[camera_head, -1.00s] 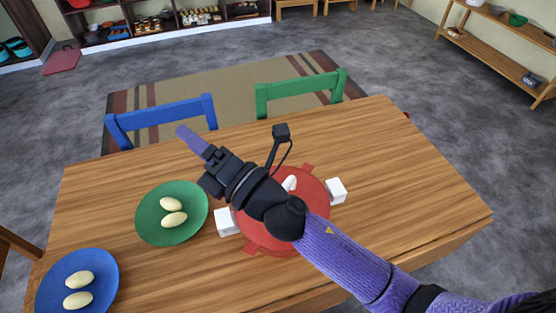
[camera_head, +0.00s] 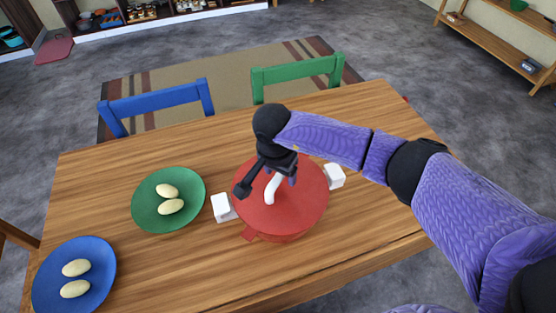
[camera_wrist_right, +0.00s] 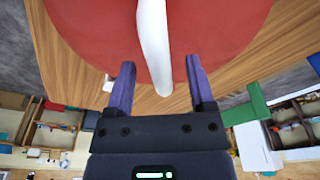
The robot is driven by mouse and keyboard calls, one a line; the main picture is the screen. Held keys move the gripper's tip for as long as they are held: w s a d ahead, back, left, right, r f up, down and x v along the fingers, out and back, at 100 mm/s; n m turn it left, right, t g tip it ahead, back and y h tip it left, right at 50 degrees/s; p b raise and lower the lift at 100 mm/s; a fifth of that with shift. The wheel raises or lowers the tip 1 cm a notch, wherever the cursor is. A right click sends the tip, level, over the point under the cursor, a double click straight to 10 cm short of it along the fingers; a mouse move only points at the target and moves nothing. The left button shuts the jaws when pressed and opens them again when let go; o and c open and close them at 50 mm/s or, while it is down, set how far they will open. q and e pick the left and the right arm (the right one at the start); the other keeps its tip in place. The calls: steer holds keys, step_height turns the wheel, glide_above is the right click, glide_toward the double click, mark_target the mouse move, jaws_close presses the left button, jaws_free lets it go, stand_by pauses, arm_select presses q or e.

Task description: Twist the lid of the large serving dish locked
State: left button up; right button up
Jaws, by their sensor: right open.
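The large serving dish (camera_head: 290,238) stands on the wooden table, red and round with white blocks (camera_head: 222,208) at its sides. Its red lid (camera_head: 308,205) carries a white bar handle (camera_head: 270,192), and a red tab (camera_head: 249,233) shows at the near-left rim. My right gripper (camera_head: 281,178) points down over the lid at the handle. In the right wrist view the open purple fingers (camera_wrist_right: 159,72) stand one on each side of the white handle (camera_wrist_right: 154,40), with gaps visible. My left gripper is not in view.
A green plate (camera_head: 150,208) and a blue plate (camera_head: 97,262), each holding two pale oval items, sit to the left on the table (camera_head: 130,260). A blue chair (camera_head: 160,100) and a green chair (camera_head: 297,70) stand at the far edge. The table's right part is clear.

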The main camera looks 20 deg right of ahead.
steer(key=shift+w+d+f, duration=0.1)
steer(key=shift+f, duration=0.6)
jaws_close()
steer(key=shift+m, duration=1.4)
steer(key=shift+m+g, duration=0.3)
steer(key=shift+m, duration=1.1)
steer(key=m, duration=0.2)
steer(key=shift+m+g, duration=0.3)
